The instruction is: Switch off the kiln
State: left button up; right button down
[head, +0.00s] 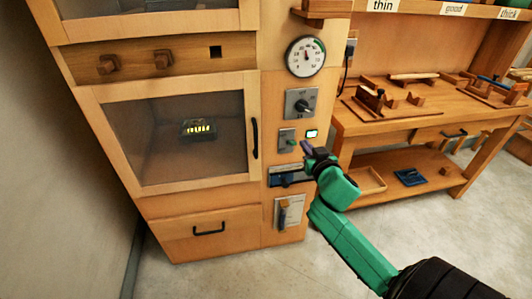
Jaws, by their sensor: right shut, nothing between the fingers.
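The kiln (130,206) is a tall wooden cabinet with a glass door (170,140), and a small yellow-lit item shows behind the glass. Its control column at the right holds a round gauge (305,57), a dark rotary dial (300,103) on a grey plate, and a small switch plate (288,139). A small green lit indicator (312,133) sits right of the switch plate. My right gripper (305,145) is shut and empty, its tip close to the switch plate and just below the indicator. I cannot tell whether it touches. My left gripper is out of view.
Below the switch are a blue-and-grey panel (287,176) and a lever plate (289,212). A black door handle (254,138) and a drawer handle (208,229) stick out. A wooden workbench (400,125) with tools stands at the right. The floor in front is clear.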

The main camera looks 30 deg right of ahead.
jog(key=r, duration=0.1)
send_over(292, 143)
jog(key=d, duration=0.1)
jog(key=shift+w+f, duration=0.15)
jog(key=shift+f, duration=0.4)
jog(key=f, duration=0.3)
jog(key=shift+s+a+b, duration=0.15)
jog(key=shift+s+b, duration=0.1)
jog(key=shift+b, duration=0.15)
jog(key=shift+s+a+f, duration=0.15)
jog(key=shift+s+f, duration=0.2)
jog(key=shift+s, duration=0.1)
jog(key=shift+f+b, duration=0.3)
jog(key=shift+b, duration=0.7)
jog(key=shift+r+t, duration=0.1)
jog(key=shift+t, duration=0.2)
